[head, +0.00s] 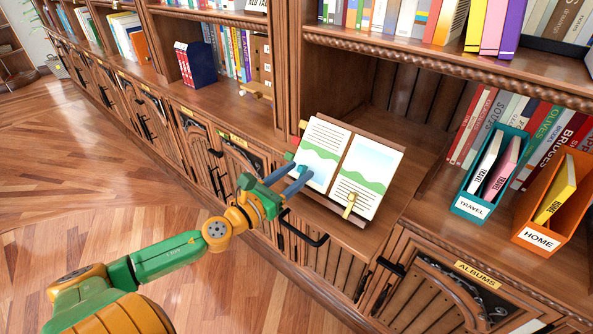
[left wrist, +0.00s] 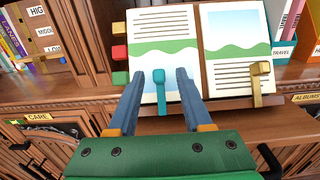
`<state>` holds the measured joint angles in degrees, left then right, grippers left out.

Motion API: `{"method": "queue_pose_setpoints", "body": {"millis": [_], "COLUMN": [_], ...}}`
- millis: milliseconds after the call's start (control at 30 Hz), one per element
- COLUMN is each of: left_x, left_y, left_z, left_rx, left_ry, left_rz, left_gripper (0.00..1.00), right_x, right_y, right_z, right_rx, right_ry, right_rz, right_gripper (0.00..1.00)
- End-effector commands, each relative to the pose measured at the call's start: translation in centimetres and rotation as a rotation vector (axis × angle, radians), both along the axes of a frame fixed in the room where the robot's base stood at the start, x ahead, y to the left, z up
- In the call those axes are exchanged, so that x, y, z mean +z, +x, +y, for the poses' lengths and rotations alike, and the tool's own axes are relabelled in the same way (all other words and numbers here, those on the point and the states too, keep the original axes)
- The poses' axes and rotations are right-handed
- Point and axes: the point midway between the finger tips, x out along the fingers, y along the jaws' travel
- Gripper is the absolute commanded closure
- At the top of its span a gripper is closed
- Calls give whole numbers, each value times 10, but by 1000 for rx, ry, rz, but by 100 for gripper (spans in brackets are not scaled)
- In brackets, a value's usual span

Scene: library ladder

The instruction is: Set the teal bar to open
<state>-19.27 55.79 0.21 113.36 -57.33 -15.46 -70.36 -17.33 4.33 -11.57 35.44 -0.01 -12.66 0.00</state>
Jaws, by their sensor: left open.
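An open book (head: 366,176) rests on a wooden stand on the shelf ledge; it also fills the middle of the left wrist view (left wrist: 225,62). The teal bar (left wrist: 159,92) is a short upright piece with a thicker top, in front of the left page's lower part. In the head view the teal bar (head: 303,171) is small and partly hidden by my fingers. My left gripper (head: 300,172) is open, its blue fingers on either side of the teal bar, with gaps showing in the wrist view (left wrist: 161,74). My right gripper is not in view.
A brass bar (head: 349,205) stands before the right page. Yellow, red and green tabs (left wrist: 119,52) line the stand's left side. A teal TRAVEL box (head: 470,206) and orange HOME box (head: 531,237) stand right. A dark handle (head: 303,236) juts out below the ledge.

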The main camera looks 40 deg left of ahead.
Motion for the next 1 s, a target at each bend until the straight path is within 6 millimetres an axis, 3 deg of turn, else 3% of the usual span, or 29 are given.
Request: {"method": "queue_pose_setpoints", "body": {"millis": [300, 367, 500, 767, 1000], "left_x": [0, 0, 0, 0, 3], "left_y": [3, 3, 3, 3, 3], "left_z": [0, 0, 0, 0, 2], "left_rx": [0, 0, 0, 3, 47], "left_ry": [-1, -1, -1, -6, -71], "left_rz": [1, 1, 1, 0, 6], "left_gripper": [50, 64, 100, 100, 100], "right_x": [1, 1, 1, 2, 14], "right_y": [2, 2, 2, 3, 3], "right_z": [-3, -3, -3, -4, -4], "right_rx": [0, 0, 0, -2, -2], "right_ry": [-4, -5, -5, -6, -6], "right_rz": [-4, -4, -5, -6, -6], "right_gripper": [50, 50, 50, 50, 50]}}
